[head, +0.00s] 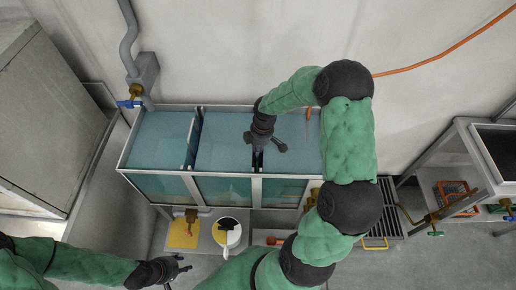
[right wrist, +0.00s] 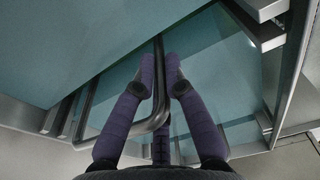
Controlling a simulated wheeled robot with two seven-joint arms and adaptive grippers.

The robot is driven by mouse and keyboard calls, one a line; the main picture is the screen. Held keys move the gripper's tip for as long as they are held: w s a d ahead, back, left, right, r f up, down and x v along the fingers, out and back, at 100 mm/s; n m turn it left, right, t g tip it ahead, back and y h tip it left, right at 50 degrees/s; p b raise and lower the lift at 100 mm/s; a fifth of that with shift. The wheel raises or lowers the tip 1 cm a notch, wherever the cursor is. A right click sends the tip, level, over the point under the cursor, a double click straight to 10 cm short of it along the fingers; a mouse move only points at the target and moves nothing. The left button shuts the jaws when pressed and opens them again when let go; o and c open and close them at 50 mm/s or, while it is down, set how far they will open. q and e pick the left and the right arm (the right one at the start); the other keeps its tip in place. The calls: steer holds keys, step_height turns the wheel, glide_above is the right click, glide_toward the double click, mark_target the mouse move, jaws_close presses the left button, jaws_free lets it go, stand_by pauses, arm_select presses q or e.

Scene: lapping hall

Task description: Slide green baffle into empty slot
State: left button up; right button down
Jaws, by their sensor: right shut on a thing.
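A long tank (head: 158,177) with a metal frame holds blue-green liquid in side-by-side bays. My right gripper (head: 268,150) is over the tank's middle, at a dark gap between two bays. In the right wrist view its purple fingers (right wrist: 162,80) are shut on a dark bent rod (right wrist: 158,112), seemingly the green baffle's handle. The baffle's panel is hard to tell from the blue-green surfaces, and my gripper hides the gap. Another slot (head: 193,140) shows between the left and middle bays. My left gripper (head: 178,272) is open and empty, in front of the tank at lower left.
A steel cabinet (head: 45,110) stands left, a bench with a sink (head: 497,150) right.

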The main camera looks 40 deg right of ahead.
steer(key=shift+w, duration=0.1)
steer(key=c, duration=1.2)
jaws_free()
steer(key=shift+s+a+f, duration=0.1)
steer(key=shift+s, duration=0.1)
step_height(320, 180, up, 12)
steer(key=d, duration=0.1)
steer(key=shift+s, duration=0.35)
steer(key=shift+d, duration=0.1)
